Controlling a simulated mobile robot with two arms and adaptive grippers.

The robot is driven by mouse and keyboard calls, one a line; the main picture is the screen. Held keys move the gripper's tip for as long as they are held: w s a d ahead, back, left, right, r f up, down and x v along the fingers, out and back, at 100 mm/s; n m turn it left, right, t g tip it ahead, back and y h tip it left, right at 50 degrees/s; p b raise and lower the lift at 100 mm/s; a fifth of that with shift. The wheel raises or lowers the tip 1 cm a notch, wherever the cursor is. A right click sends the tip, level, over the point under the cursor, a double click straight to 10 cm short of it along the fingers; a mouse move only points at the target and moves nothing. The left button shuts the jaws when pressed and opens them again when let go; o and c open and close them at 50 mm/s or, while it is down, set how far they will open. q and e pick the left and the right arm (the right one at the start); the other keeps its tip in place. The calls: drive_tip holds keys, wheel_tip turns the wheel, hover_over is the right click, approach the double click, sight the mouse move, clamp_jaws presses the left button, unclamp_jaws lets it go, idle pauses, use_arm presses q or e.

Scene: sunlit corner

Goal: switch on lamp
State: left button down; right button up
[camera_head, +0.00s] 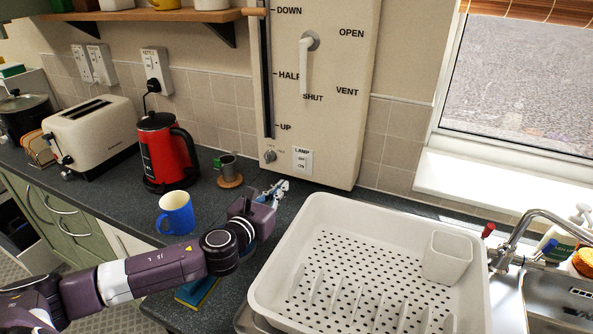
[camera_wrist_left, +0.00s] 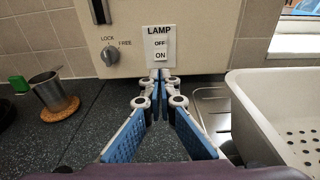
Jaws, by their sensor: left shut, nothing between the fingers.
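The lamp switch (camera_head: 302,160) is a white plate low on the cream wall panel (camera_head: 340,130), marked LAMP, OFF and ON. In the left wrist view the lamp switch (camera_wrist_left: 160,45) is straight ahead, with OFF above ON. My left gripper (camera_head: 281,186) is shut and empty, in front of the panel and just below the switch. In the wrist view its closed fingertips (camera_wrist_left: 160,74) are just under the ON mark; I cannot tell whether they touch the plate. My right gripper is not in view.
A lock knob (camera_head: 270,156) sits left of the switch. A white dish rack (camera_head: 270,285) stands right of my left gripper. A blue mug (camera_head: 176,213), red kettle (camera_head: 168,152) and small metal cup (camera_head: 229,167) stand to the left on the counter.

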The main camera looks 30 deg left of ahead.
sight(300, 168)
use_arm(q)
drive_tip(key=w, duration=0.3)
drive_tip(key=w+p, duration=0.1)
drive_tip(key=w, duration=0.2)
drive_tip(key=w+f, duration=0.1)
drive_tip(key=w, duration=0.3)
drive_tip(key=shift+a+f+p, duration=0.1)
drive_tip(key=shift+a+p, duration=0.15)
drive_tip(key=shift+p, duration=0.05)
drive_tip(key=f+b, duration=0.1)
drive_tip(key=b, duration=0.2)
drive_tip(key=shift+w+t, duration=0.3)
drive_tip(key=shift+r, duration=0.45)
drive_tip(key=shift+p, duration=0.3)
drive_tip(key=shift+a+f, duration=0.1)
